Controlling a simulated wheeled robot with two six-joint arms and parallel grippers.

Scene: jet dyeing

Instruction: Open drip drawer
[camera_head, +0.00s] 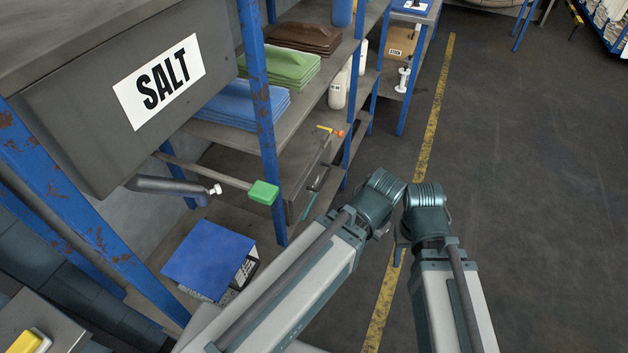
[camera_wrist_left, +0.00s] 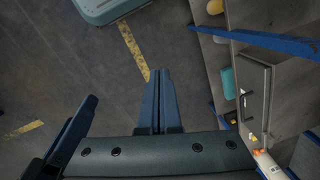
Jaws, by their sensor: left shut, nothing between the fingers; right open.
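The drip drawer appears to be the grey front (camera_head: 300,205) low in the blue-framed shelf unit, left of my arms in the head view. It looks shut. In the left wrist view a grey panel with a dark bar handle (camera_wrist_left: 243,104) shows at the right, apart from my fingers. My left gripper (camera_wrist_left: 158,75) is shut and empty, with its fingers together over the floor; in the head view its arm hides it. My right gripper (camera_head: 398,247) is mostly hidden beside its own arm; it is open and clear of the drawer.
A green block (camera_head: 264,192) on a bar juts from the shelf, left of the drawer. An orange-tipped tap (camera_head: 331,131) is above it. A grey SALT bin (camera_head: 150,90) overhangs at left. Floor to the right is clear.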

